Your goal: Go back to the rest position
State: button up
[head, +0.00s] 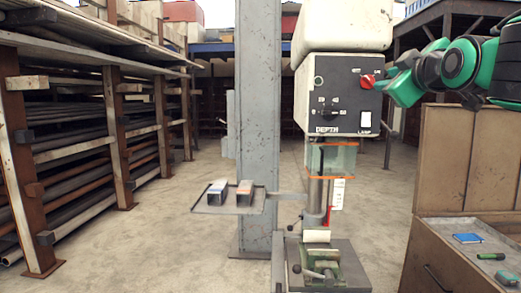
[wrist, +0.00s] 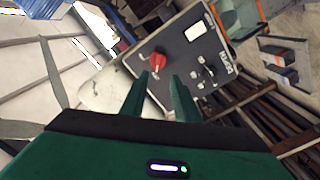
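My gripper (head: 392,80) is at the right of the drill press head, in front of or beside its control panel; the exact gap is hard to tell. In the wrist view, the two green fingers of my gripper (wrist: 160,75) stand apart with nothing between them. The drill press panel (head: 338,100) carries a red knob (head: 368,81), a black dial and the word DEPTH. In the wrist view, the panel (wrist: 185,50) and the red knob (wrist: 158,62) appear tilted beyond the fingertips. No flanged pipe can be made out.
A grey column (head: 258,120) stands left of the press, with a small tray (head: 230,208) holding two boxes. A green vise (head: 322,268) sits on the press base. A storage rack (head: 115,130) fills the left. A metal cabinet (head: 445,160) stands at right. The left floor is clear.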

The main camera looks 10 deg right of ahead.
jog(key=s+d+f+m+g+y, duration=0.1)
jog(key=s+f+m+g, duration=0.15)
jog(key=f, duration=0.75)
jog(key=s+d+f+m+g, duration=0.15)
jog(key=f+g, duration=0.25)
jog(key=f, duration=0.6)
jog(key=s+d+f+m+g+y, duration=0.1)
jog(key=s+f+m+g, duration=0.15)
jog(key=f, duration=0.75)
jog(key=s+a+f+m+g+y, duration=0.1)
jog(key=s+a+f+m+g, duration=0.1)
jog(key=s+f, duration=0.7)
jog(key=s+a+f+m+g+y, duration=0.2)
jog(key=s+f+g, duration=0.4)
jog(key=s+f, duration=0.3)
jog(key=shift+s+a+m+g, duration=0.3)
jog(key=shift+a+m, duration=0.45)
jog(key=shift+m, duration=0.2)
